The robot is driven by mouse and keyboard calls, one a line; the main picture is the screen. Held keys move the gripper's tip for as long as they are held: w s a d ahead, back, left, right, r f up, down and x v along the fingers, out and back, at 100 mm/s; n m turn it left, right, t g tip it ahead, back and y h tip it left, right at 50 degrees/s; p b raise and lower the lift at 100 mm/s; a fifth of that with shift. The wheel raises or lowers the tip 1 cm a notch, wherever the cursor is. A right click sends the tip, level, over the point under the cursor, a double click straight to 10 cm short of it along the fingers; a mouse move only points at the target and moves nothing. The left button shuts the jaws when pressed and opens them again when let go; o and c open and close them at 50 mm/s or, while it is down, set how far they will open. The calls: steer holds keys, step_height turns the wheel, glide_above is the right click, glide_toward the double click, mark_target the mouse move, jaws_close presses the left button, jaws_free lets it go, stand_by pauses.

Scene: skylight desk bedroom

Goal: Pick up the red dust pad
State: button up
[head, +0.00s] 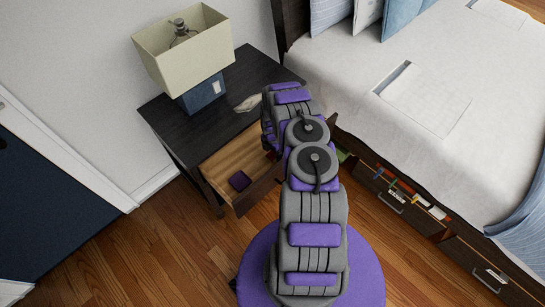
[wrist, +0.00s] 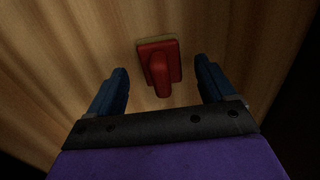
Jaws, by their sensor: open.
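The red dust pad (wrist: 159,64) lies on a wooden surface in the wrist view. It has a flat red block with a pale edge at its far side and a raised red handle pointing toward me. My gripper (wrist: 161,80) is open, with one blue finger on each side of the pad and visible gaps between. It is not holding the pad. In the head view my arm hides the gripper and much of the open nightstand drawer (head: 222,166); a small reddish patch beside the arm may be the pad.
The black nightstand (head: 180,126) carries a lamp (head: 186,52) and a pale crumpled item (head: 248,103). The bed (head: 350,105), with open drawers below (head: 388,198), is on the right. Wooden floor is clear at left.

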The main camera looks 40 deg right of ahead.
steer(key=shift+d+f, duration=0.15)
steer(key=shift+f, duration=0.8)
steer(key=shift+r, duration=0.1)
steer(key=c, duration=1.1)
step_height(320, 180, up, 10)
steer(key=p, duration=0.3)
steer(key=shift+c, duration=0.2)
